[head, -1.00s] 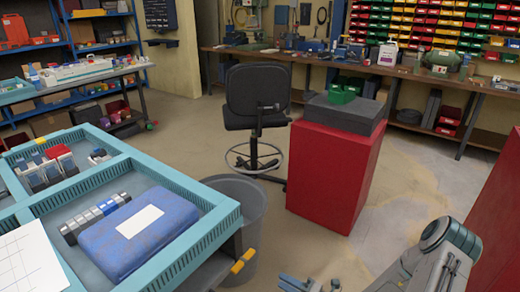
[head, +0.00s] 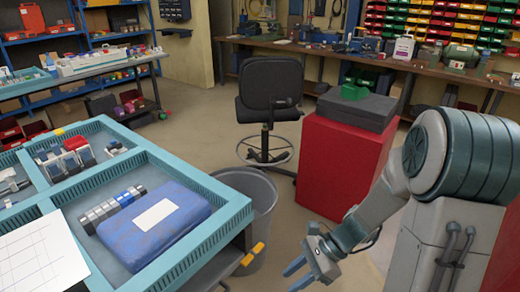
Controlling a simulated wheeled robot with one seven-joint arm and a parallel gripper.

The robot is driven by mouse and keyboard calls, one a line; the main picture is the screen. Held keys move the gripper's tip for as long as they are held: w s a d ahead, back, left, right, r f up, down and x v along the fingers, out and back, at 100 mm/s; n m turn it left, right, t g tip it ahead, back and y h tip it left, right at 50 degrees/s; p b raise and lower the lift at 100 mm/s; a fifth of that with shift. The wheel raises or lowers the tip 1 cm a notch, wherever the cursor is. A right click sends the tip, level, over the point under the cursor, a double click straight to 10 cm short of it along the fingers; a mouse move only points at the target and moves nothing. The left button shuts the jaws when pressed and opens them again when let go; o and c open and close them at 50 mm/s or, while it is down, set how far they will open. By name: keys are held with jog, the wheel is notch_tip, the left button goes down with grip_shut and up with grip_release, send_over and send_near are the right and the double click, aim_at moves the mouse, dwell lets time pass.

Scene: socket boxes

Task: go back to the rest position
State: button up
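My gripper (head: 298,276) is at the bottom centre of the head view, at the end of my bent grey arm. Its blue-grey fingers point down and to the left. They look spread apart, with nothing seen between them, though the lower part is cut by the picture edge. It is to the right of the teal tray table and in front of the red pedestal, apart from both. The teal tray (head: 226,215) holds a blue case (head: 190,210) with a white label and a row of grey and blue sockets (head: 112,207).
A red pedestal (head: 335,170) with a dark slab (head: 355,110) and a green bin (head: 354,92) stands right of centre. A black chair (head: 270,95) and a grey waste bin (head: 262,190) stand behind the tray table. Open floor lies between the chair and the back workbench (head: 330,55).

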jog(key=s+d+r+n+t+h+p, duration=0.1)
jog(key=s+d+r+n+h, duration=0.1)
jog(key=r+n, duration=0.3)
jog(key=s+d+r+n+t+h+p, duration=0.1)
jog(key=s+d+r+n+t+h, duration=0.1)
jog(key=r+n+h, duration=0.2)
jog(key=s+d+r+n+t+h, duration=0.2)
jog(key=r+n+h, duration=0.1)
jog(key=r+n, duration=0.4)
jog(key=shift+d+r+p, duration=0.15)
jog(key=shift+r+p, duration=0.25)
jog(key=shift+r, duration=0.1)
jog(key=shift+s, duration=0.1)
